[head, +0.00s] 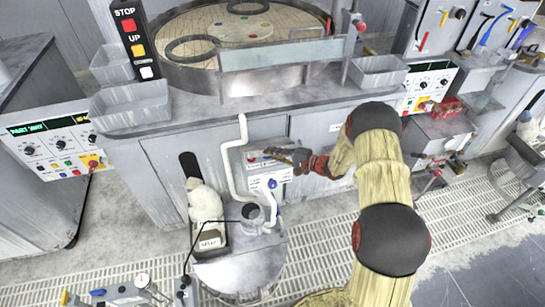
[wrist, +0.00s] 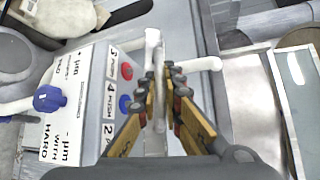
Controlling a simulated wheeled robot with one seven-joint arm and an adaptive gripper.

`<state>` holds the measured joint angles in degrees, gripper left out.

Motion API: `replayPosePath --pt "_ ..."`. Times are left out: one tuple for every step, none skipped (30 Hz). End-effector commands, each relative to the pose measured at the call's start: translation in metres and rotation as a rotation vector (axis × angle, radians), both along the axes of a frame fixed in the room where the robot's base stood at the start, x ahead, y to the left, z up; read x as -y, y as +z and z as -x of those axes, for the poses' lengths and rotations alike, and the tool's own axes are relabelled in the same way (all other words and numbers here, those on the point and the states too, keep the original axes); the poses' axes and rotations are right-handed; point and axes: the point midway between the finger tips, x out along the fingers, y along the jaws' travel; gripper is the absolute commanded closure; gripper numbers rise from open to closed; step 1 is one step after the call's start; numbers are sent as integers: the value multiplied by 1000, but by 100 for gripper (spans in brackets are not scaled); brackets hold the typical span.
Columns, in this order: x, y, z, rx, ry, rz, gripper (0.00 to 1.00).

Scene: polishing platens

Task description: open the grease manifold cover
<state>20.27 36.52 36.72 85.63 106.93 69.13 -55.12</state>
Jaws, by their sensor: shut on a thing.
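The grease manifold (head: 262,182) is a pale box with printed labels on the front of the grey cabinet. In the wrist view its face (wrist: 108,90) shows numbered labels, a red button and blue ones. I cannot clearly tell the cover from the box. My gripper (head: 300,157) is at the box's upper right in the head view. In the wrist view my gripper (wrist: 160,90) has its fingers closed on either side of a slim whitish bar (wrist: 158,62), which seems to be a handle. The fingers hide where the bar joins the box.
A white bent pipe (head: 229,160) runs down beside the box's left side. A round platen (head: 240,30) is above the cabinet. Floor grating (head: 320,233) lies in front.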

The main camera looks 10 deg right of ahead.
Motion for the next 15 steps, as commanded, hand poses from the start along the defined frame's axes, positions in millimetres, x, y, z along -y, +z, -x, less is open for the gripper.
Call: replayPosePath --pt "0 16 -5 -37 2 5 100" --pt "1 21 -8 -64 1 5 100" --pt "0 26 -11 -103 1 5 100" --pt "0 30 -14 -131 1 6 100" --pt "0 34 -17 -160 1 5 100" --pt "0 39 -21 -197 1 5 100" --pt "0 43 -24 -223 2 7 100" --pt "0 46 -27 -251 3 5 100" --pt "0 50 -32 -287 2 6 100" --pt "1 54 -35 -313 2 6 100" --pt "1 57 -39 -339 1 7 100" --pt "0 60 -43 -375 2 7 100" --pt "0 63 -47 -400 3 7 100" --pt "0 65 -50 -427 3 7 100" --pt "0 68 -56 -459 2 8 100"
